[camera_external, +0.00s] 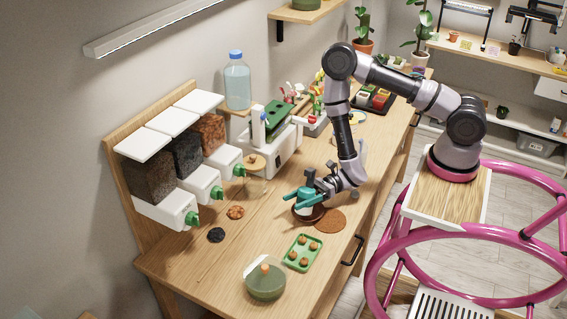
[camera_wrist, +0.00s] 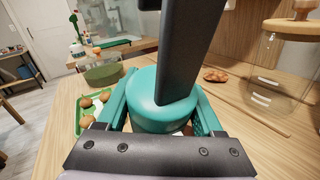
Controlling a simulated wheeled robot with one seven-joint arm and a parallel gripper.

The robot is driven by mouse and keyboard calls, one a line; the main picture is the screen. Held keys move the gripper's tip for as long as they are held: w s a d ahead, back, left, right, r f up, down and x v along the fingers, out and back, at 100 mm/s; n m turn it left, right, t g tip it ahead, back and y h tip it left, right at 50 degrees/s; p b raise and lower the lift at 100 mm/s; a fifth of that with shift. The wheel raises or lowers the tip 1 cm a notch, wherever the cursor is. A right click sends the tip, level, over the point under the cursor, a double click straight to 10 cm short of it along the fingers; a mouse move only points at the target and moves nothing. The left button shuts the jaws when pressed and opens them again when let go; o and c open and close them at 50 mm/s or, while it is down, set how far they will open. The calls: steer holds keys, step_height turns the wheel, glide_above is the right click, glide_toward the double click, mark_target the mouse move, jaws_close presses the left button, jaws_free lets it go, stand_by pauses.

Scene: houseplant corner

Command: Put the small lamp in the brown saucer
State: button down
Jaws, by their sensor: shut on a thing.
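The small lamp has a rounded teal body (camera_wrist: 155,92) with a thick black post rising from it, close up in the wrist view. My gripper (camera_wrist: 160,112) has its two teal fingers on either side of this body and is shut on it. In the external view my gripper (camera_external: 304,198) points down and to the left, with the lamp's dark post (camera_external: 310,177) showing above the fingers. The brown saucer (camera_external: 318,214) is directly below the gripper, partly covered by it. A white patch shows inside the saucer. Whether the lamp touches the saucer is hidden.
A flat brown round mat (camera_external: 331,222) lies right of the saucer. A green tray (camera_external: 290,263) with several brown balls and a green lidded bowl (camera_external: 266,284) are nearer the front. A glass jar (camera_external: 255,186) and dispensers (camera_external: 165,212) stand left.

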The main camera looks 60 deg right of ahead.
mark_target(300, 194)
step_height(300, 194, up, 7)
steer(key=shift+r, duration=0.55)
steer(key=shift+s+a+r+n+g, duration=0.1)
steer(key=shift+s+r+n+g, duration=0.1)
steer(key=shift+n+g, duration=0.35)
steer(key=shift+s+d+f+n+g+h, duration=0.1)
steer(key=shift+d+n+g+h, duration=0.15)
steer(key=shift+n+g+h, duration=0.4)
steer(key=shift+d+f+h, duration=0.1)
steer(key=shift+d+h, duration=0.05)
steer(key=shift+h, duration=0.2)
step_height(300, 194, down, 5)
steer(key=shift+d, duration=0.15)
steer(key=shift+f, duration=2.5)
